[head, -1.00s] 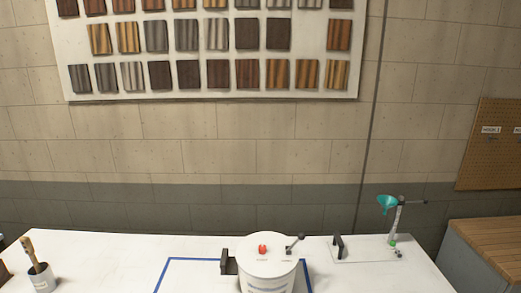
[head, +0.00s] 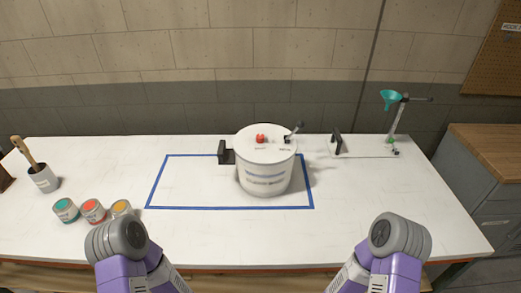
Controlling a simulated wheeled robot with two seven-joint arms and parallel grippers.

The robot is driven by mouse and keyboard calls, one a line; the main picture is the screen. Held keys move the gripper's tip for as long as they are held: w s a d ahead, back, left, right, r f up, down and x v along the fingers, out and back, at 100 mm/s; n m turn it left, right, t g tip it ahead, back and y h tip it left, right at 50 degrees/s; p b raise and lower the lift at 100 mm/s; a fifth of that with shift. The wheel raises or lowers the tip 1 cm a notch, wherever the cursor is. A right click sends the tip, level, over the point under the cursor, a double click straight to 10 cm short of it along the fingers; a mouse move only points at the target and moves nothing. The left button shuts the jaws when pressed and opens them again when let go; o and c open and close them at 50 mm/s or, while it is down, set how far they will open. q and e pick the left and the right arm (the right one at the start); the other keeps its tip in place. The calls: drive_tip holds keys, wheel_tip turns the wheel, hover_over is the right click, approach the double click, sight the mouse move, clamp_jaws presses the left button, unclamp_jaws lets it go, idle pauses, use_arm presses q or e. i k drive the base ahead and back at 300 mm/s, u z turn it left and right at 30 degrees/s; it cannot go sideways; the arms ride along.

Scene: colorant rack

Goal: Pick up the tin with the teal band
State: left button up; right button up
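The tin with the teal band (head: 66,210) stands on the white table (head: 400,205) at the front left, in the head view. It is the leftmost of three small tins. A red-banded tin (head: 93,211) stands beside it, then an orange-banded tin (head: 121,208). My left arm shows at the bottom left, just in front of the orange-banded tin and right of the teal one. My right arm shows at the bottom right, far from the tins. The fingers of both grippers are out of view.
A large white canister (head: 265,170) with a red knob stands in a blue taped rectangle (head: 180,208). A cup with a brush (head: 44,179) stands behind the tins. A stand with a teal funnel (head: 390,98) is at the back right. The table's front right is clear.

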sight(65, 209)
drive_tip(key=u, duration=3.15)
drive_tip(key=i, duration=2.6)
drive_tip(key=z, duration=1.95)
